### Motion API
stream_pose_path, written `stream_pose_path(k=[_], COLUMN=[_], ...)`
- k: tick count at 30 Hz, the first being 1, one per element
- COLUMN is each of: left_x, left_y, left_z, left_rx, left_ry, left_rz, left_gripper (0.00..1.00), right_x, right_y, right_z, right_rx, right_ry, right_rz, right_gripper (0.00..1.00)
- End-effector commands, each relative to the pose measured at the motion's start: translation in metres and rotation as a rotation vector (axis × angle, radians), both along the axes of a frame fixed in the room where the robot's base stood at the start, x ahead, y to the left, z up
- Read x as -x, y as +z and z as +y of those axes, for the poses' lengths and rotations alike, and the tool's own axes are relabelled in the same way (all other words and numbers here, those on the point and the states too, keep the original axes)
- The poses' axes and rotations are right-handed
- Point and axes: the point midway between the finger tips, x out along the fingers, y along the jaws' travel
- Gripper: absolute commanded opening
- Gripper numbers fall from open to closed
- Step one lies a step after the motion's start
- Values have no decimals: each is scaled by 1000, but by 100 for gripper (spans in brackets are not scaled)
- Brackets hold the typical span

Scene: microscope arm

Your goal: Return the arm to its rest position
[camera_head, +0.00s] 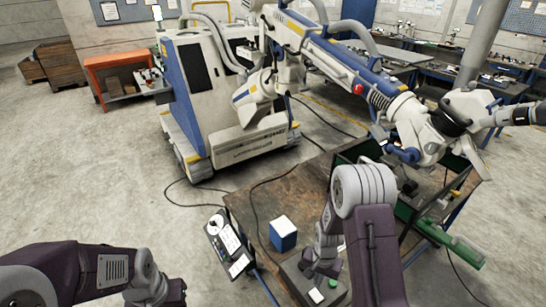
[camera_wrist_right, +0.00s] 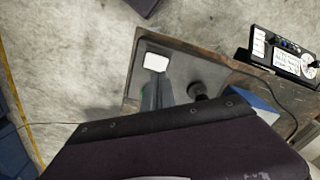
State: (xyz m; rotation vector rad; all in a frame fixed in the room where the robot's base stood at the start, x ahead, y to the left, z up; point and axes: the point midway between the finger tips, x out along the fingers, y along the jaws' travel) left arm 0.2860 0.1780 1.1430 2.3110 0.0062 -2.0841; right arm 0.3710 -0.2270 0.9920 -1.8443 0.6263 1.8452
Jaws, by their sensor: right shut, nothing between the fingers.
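The microscope arm (camera_head: 345,65) is a large white and blue jointed arm reaching right from a wheeled white base (camera_head: 205,95); its head end (camera_head: 430,125) hangs over a green-edged open case. A grey control panel (camera_head: 295,272) on the brown table carries a white button (camera_head: 316,296), a green button (camera_head: 333,283) and a dark knob. The right wrist view shows the white button (camera_wrist_right: 155,62) and black knob (camera_wrist_right: 197,90). My right gripper (camera_head: 318,268) is shut and empty, pointing down over the panel; its fingers (camera_wrist_right: 156,90) appear close to the white button. Contact cannot be told. My left gripper is outside the picture.
A blue and white box (camera_head: 283,235) stands beside the panel. A labelled control box (camera_head: 230,245) sits at the table's left edge. Dark cables cross the brown table (camera_head: 260,195) and floor. An orange bench (camera_head: 120,80) stands back left. The floor at left is free.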

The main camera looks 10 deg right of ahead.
Motion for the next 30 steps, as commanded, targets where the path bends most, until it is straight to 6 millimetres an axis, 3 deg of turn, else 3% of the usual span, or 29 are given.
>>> stream_pose_path(k=[3, 6, 8, 13, 16, 19, 30], left_x=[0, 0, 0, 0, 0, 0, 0], left_y=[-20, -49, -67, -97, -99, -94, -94], left_z=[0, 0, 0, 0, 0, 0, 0], left_rx=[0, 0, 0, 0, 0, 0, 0], left_ry=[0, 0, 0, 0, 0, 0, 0], left_rz=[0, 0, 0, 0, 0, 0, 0], left_gripper=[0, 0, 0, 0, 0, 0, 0], right_x=[-16, -37, -36, 12, 54, 82, 85], right_y=[-3, 17, 32, 59, 63, 57, 57], right_z=[5, 16, 25, 46, 49, 49, 49], right_rx=[6, 16, 18, 30, 30, 17, 16], right_ry=[21, 56, 94, 305, 456, 563, 633], right_rz=[-52, -165, -218, -257, -204, -119, -105], right_gripper=[0, 0, 0, 0, 0, 0, 0])
